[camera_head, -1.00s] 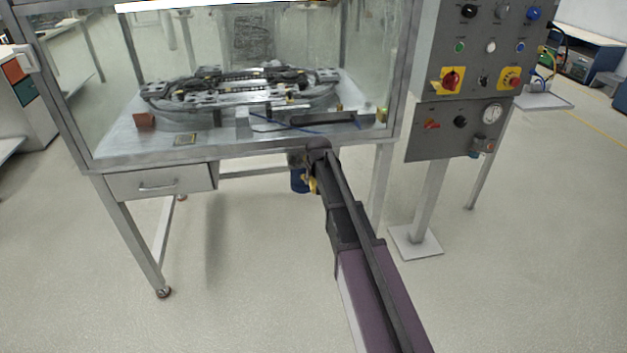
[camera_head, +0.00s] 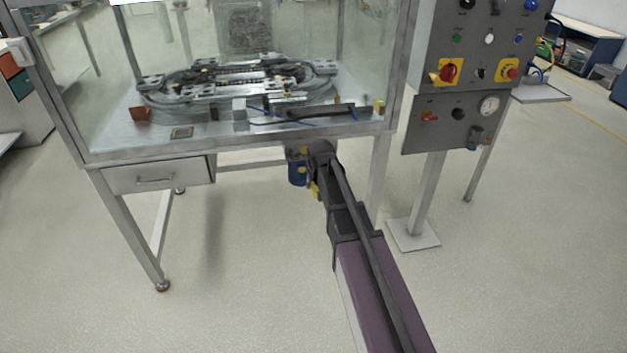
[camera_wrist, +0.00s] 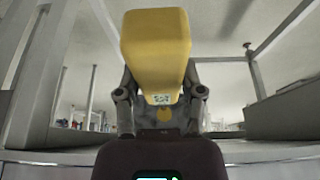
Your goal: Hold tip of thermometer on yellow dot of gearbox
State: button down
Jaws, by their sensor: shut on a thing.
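A yellow block-shaped body, apparently the thermometer (camera_wrist: 155,45), stands between the fingers of my gripper (camera_wrist: 162,103) in the wrist view. It has a small pale marking near its lower end. My gripper is shut on it. Its tip cannot be made out. In the head view a yellow piece (camera_head: 315,188) shows beside the dark end of my arm, below the bench edge. Just left of it hangs a blue motor-like unit (camera_head: 297,173), apparently part of the gearbox, under the bench. The gearbox is partly covered by my arm, and its yellow dot cannot be identified.
The glass-walled bench (camera_head: 120,156) carries a ring track (camera_head: 240,85) on top. A drawer (camera_head: 158,176) hangs under its left side. A grey control panel (camera_head: 453,122) stands on a post to the right. The floor in front is clear.

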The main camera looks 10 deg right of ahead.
jog(key=s, duration=0.9)
jog(key=shift+s, duration=0.4)
jog(key=shift+r, duration=0.15)
dwell(0.5)
notch_tip(320, 180, up, 24)
jog(key=p, duration=2.3)
jog(key=shift+f+p, duration=0.25)
jog(key=shift+p, duration=0.15)
jog(key=shift+a, duration=0.1)
